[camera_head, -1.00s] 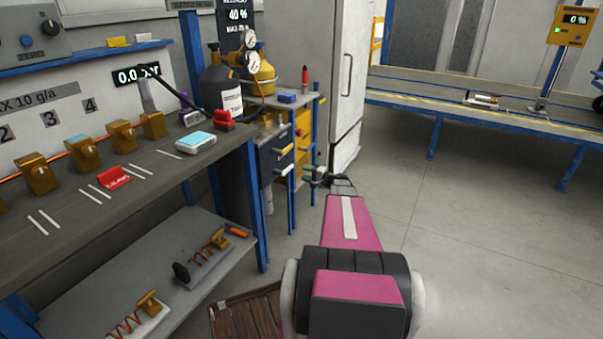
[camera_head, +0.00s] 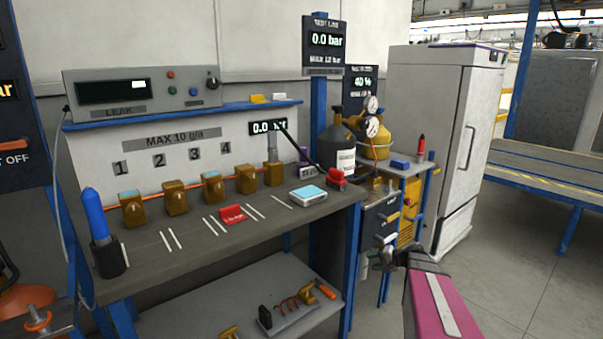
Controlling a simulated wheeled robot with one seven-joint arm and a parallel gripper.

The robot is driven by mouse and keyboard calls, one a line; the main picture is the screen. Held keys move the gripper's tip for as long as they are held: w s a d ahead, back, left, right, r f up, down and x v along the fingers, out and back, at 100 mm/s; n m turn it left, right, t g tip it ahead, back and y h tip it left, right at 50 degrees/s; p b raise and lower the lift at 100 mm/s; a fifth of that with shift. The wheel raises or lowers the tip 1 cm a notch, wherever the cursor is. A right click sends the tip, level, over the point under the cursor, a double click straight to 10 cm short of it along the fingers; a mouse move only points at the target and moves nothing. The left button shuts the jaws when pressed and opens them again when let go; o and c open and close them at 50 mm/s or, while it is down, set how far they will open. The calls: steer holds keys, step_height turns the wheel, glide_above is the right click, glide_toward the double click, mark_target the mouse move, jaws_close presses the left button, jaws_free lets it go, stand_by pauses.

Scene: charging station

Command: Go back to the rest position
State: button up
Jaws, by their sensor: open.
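My gripper (camera_head: 380,250) shows small at the end of my pink arm, in the lower right of the head view. It is open, and I see nothing held in it. It points away from me, in front of the small side cart beside the workbench's right end. The fingertips are small against the cart's drawers, so I cannot tell their exact distance from it.
The workbench (camera_head: 150,262) fills the left and middle, with brass blocks, a red tag (camera_head: 232,215) and a small scale (camera_head: 307,196) on it. Gas cylinders (camera_head: 337,150) and a white cabinet (camera_head: 461,120) stand beyond. Clear floor (camera_head: 520,260) lies at right.

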steer(key=s+a+r+n+g+h, duration=0.1)
steer(key=s+a+n+g+h, duration=0.2)
steer(key=s, duration=0.7)
steer(key=s+a+r+n+g+h, duration=0.1)
steer(key=s+a+n+g+h, duration=0.2)
steer(key=s+a+h, duration=0.4)
steer(key=s+a, duration=0.1)
steer(key=s, duration=0.2)
steer(key=shift+a+h, duration=0.3)
steer(key=shift+a, duration=0.05)
